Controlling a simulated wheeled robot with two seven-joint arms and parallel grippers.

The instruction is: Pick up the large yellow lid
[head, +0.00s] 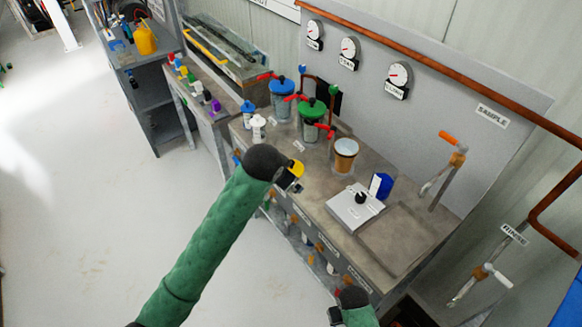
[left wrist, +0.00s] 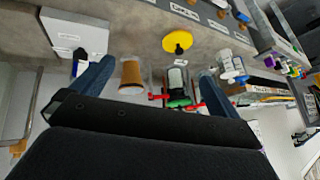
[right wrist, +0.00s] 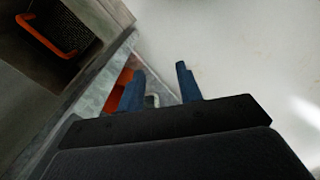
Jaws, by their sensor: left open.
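The large yellow lid (left wrist: 176,43) is a round disc with a black knob, lying on the grey bench in the left wrist view. In the head view a yellow patch (head: 297,168), likely this lid, shows beside the end of my left arm, which hides the rest. My left gripper (left wrist: 158,67) is open and empty, its blue fingers spread wide. The lid appears beyond the fingertips, between them in the picture and apart from them. My right gripper (right wrist: 160,68) is open and empty, low near the bench's front side.
An open brown cup (head: 345,155), a green-lidded pump jar (head: 312,118) and a blue-lidded one (head: 281,98) stand behind my left arm. A white scale (head: 352,208) and a blue bottle (head: 380,186) are to the right. White bottles (head: 258,128) stand left. The floor in front is clear.

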